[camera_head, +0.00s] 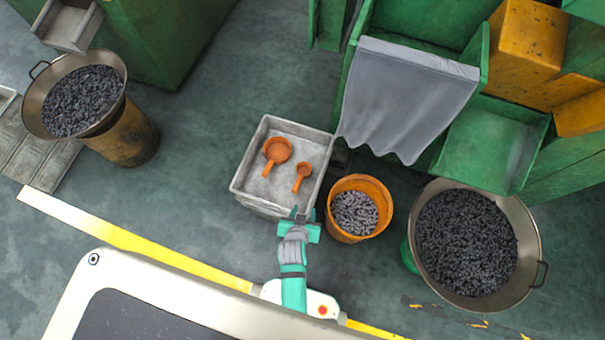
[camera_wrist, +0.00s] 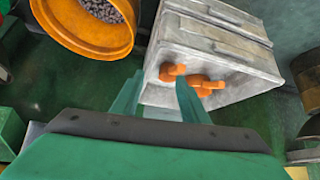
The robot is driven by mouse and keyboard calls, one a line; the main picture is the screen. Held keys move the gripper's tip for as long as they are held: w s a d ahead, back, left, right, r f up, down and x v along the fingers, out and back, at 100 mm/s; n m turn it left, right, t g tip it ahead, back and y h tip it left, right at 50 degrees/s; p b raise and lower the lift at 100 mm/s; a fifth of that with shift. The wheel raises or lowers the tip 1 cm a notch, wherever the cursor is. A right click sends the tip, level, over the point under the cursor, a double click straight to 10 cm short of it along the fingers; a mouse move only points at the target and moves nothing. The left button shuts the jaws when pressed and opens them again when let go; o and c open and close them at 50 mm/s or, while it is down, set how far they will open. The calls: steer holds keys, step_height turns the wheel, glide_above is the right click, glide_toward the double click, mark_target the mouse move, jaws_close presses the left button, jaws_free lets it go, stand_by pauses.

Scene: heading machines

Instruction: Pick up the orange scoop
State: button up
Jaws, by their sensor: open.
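Two orange scoops lie in a grey crate on the floor: a larger one (camera_head: 277,151) at the left and a smaller one (camera_head: 302,177) at the right. The crate's wall (camera_head: 257,205) is nearest me. My gripper (camera_head: 303,213) is open and empty by the crate's near right corner, between it and the orange bucket. In the wrist view, the fingers (camera_wrist: 160,80) stand apart. The crate (camera_wrist: 225,45) and orange scoop parts (camera_wrist: 205,86) show beyond them, with one finger partly covering the orange. I cannot tell which scoop each part belongs to.
An orange bucket (camera_head: 338,230) of dark pieces stands right of the crate, close to my gripper. A large metal pan (camera_head: 533,225) is farther right. A grey cloth (camera_head: 405,95) hangs from the green machine behind. Floor left of the crate is clear.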

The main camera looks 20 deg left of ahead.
steer(key=g+h, duration=0.1)
steer(key=g, duration=0.1)
glide_toward(297, 182)
steer(key=s+d, duration=0.3)
steer(key=shift+g+h, duration=0.5)
steer(key=shift+h, duration=0.2)
steer(key=w+a, duration=0.3)
steer(key=shift+w+a+f, duration=0.15)
steer(key=shift+a+f, duration=0.05)
steer(key=shift+f, duration=0.2)
steer(key=shift+m, duration=0.3)
steer(key=shift+w+a+x, duration=0.1)
steer(key=shift+w+x, duration=0.05)
steer(key=shift+x, duration=2.55)
steer(key=shift+w+a+x, duration=0.15)
steer(key=shift+w+x, duration=0.05)
steer(key=shift+x, duration=2.5)
steer(key=shift+r, duration=0.15)
jaws_close()
